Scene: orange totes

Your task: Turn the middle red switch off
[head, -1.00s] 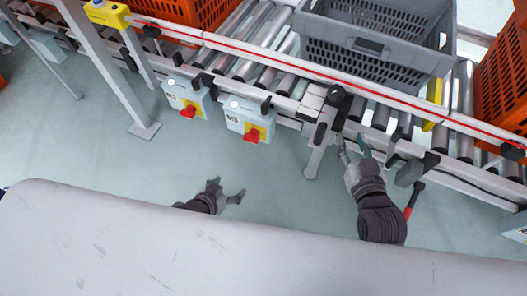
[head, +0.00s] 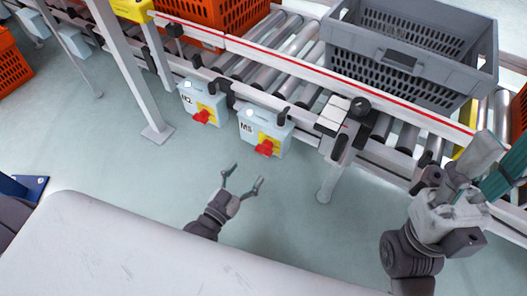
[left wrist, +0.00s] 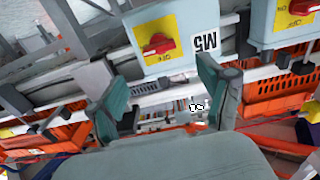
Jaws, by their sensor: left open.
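Two pale blue switch boxes hang on the conveyor's near side in the head view, each with a red knob on a yellow plate. The left knob (head: 203,116) is on one box; the right knob (head: 264,148) is on the box marked M5 or MS. My left gripper (head: 244,173) is open and empty, below and in front of the right box. In the left wrist view its fingers (left wrist: 162,75) point towards that box's knob (left wrist: 158,44), apart from it. Another knob (left wrist: 300,8) shows at that view's upper right. My right gripper (head: 492,165) is raised at the far right, fingers partly cut off.
The roller conveyor (head: 300,72) crosses behind the switches and carries a grey tote (head: 400,58) and an orange tote (head: 225,12). A metal post (head: 130,75) stands left of the boxes. The floor (head: 110,175) before the conveyor is clear.

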